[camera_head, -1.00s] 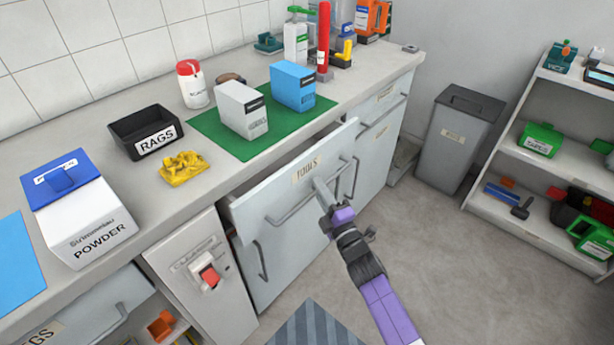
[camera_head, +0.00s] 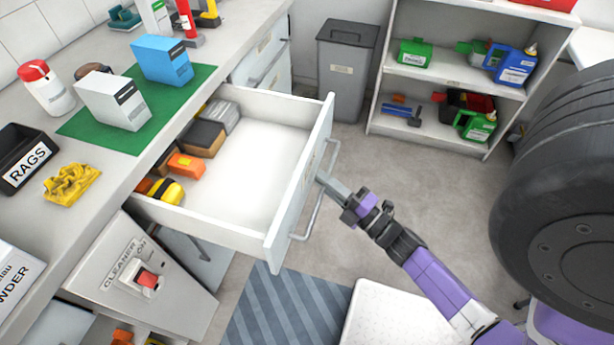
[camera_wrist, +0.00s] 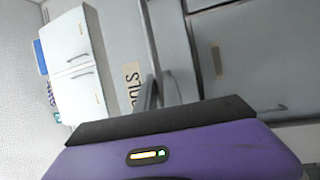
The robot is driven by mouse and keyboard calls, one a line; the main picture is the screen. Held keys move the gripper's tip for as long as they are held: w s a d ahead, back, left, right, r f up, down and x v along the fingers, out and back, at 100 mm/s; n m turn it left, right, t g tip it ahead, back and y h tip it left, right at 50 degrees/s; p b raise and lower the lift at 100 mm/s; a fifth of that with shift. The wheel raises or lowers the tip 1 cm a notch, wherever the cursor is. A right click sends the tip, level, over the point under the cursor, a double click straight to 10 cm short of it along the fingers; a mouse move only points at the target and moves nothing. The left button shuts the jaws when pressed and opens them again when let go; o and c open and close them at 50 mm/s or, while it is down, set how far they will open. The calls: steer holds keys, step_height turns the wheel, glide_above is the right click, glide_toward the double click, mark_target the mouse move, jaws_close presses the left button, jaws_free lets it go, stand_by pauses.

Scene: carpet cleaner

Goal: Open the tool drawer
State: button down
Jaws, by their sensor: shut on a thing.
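The tool drawer (camera_head: 232,178) is pulled well out from under the counter in the head view. Several tools, orange, yellow and dark, lie toward its back, and its front half is bare white. My gripper (camera_head: 322,180) is at the drawer's outer face, shut on the bar handle (camera_head: 308,222). In the wrist view the fingers reach the handle (camera_wrist: 152,95) beside the drawer's label (camera_wrist: 133,88), which reads sideways. The exact finger contact is partly hidden in both views.
The counter (camera_head: 110,185) above holds a rags bin (camera_head: 25,160), yellow cloth (camera_head: 72,184) and boxes on a green mat. A grey bin (camera_head: 345,70) and shelf (camera_head: 450,70) stand behind. Open floor lies right of the drawer. A large dark wheel-like shape (camera_head: 570,190) fills the right.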

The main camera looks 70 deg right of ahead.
steer(key=shift+s, duration=0.4)
steer(key=c, duration=1.8)
jaws_free()
steer(key=shift+o, duration=0.2)
steer(key=b+v, duration=0.1)
steer(key=v, duration=0.7)
steer(key=shift+w, duration=0.15)
steer(key=a+r+m+g+y+p, duration=0.2)
steer(key=a+r+m, duration=0.4)
steer(key=a+r, duration=0.3)
steer(key=a+r+m+g+y+p, duration=0.1)
steer(key=a+r+m+y+p, duration=0.4)
steer(key=a, duration=0.9)
step_height(320, 180, up, 4)
steer(key=shift+a+m+g, duration=0.35)
steer(key=shift+m+g, duration=0.05)
steer(key=shift+m, duration=0.6)
